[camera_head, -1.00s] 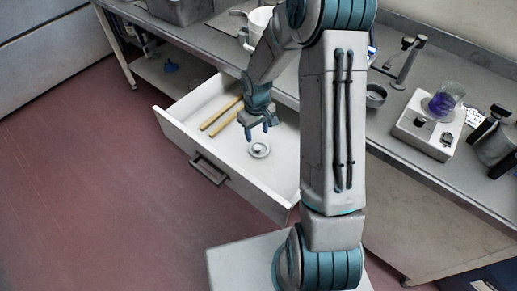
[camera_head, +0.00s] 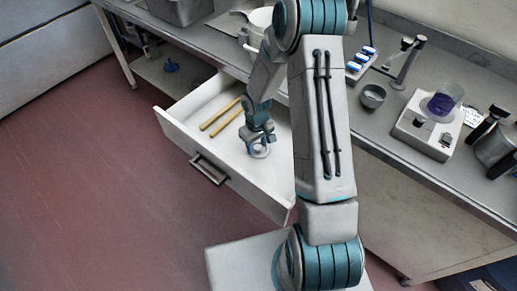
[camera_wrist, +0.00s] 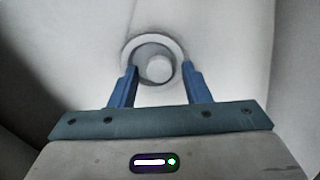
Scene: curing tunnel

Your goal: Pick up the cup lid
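The cup lid is a small round pale disc with a raised knob, lying in the open white drawer; in the head view the cup lid (camera_head: 259,153) is partly covered by my gripper (camera_head: 257,146). In the wrist view the cup lid (camera_wrist: 155,62) shows its ring and knob just past the fingertips. My gripper (camera_wrist: 160,72) is open there, its two blue fingers apart on either side of the knob. No clear contact between fingers and knob can be seen.
The white drawer (camera_head: 235,185) is pulled out, its walls around the lid. Two wooden sticks (camera_head: 221,113) lie left of my gripper. The counter above holds a small grey bowl (camera_head: 373,96) and a stirrer plate with a purple beaker (camera_head: 441,104).

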